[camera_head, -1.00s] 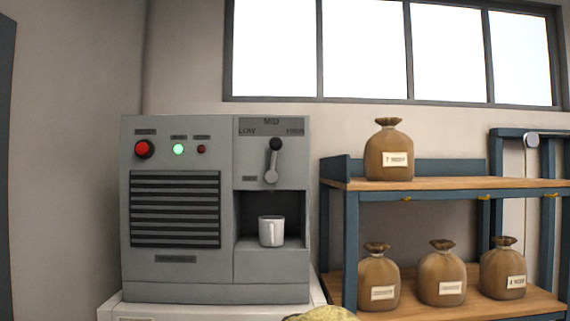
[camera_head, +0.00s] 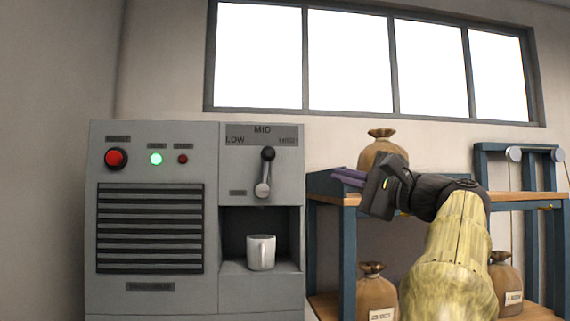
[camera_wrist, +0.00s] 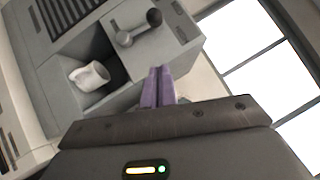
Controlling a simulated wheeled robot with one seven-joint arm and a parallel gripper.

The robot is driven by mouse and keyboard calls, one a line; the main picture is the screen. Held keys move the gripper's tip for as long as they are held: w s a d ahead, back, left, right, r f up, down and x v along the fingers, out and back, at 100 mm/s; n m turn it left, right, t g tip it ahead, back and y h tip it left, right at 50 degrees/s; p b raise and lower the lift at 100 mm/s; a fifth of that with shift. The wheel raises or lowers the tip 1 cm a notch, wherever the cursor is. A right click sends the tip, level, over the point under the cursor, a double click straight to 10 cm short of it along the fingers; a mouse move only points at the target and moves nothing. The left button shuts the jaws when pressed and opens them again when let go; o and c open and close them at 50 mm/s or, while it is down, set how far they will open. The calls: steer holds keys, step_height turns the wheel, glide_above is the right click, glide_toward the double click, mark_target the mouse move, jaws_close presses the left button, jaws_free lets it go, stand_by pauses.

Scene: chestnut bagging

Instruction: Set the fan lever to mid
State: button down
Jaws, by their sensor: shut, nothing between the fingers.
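The fan lever (camera_head: 265,172) is on the upper right panel of the grey machine (camera_head: 150,225). Its black knob points up, close under the MID label, with LOW to the left and a partly legible label to the right. In the wrist view the lever (camera_wrist: 138,29) shows at the top, its knob toward the right. My gripper (camera_head: 348,177) is to the right of the machine, apart from the lever, its purple fingers pointing left. In the wrist view the fingers (camera_wrist: 158,86) are together and empty.
A white mug (camera_head: 261,252) stands in the machine's recess under the lever. To the right is a blue-framed shelf (camera_head: 347,250) with tied sacks, one sack (camera_head: 381,148) just behind my gripper. The space in front of the lever is clear.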

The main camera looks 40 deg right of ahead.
steer(key=shift+w, duration=0.1)
steer(key=p, duration=0.5)
glide_toward(265, 172)
steer(key=w+d+r, duration=0.1)
steer(key=d+r, duration=0.3)
steer(key=w+a+p, duration=0.1)
steer(key=w+a, duration=0.1)
steer(key=shift+w+a+r+p, duration=0.2)
steer(key=shift+w+r+p, duration=0.15)
steer(key=shift+p, duration=0.05)
steer(key=shift+w+a+r, duration=0.1)
steer(key=shift+w+a, duration=0.05)
steer(key=shift+a, duration=0.3)
steer(key=shift+w+d, duration=0.1)
steer(key=shift+d, duration=0.1)
steer(key=shift+a, duration=0.1)
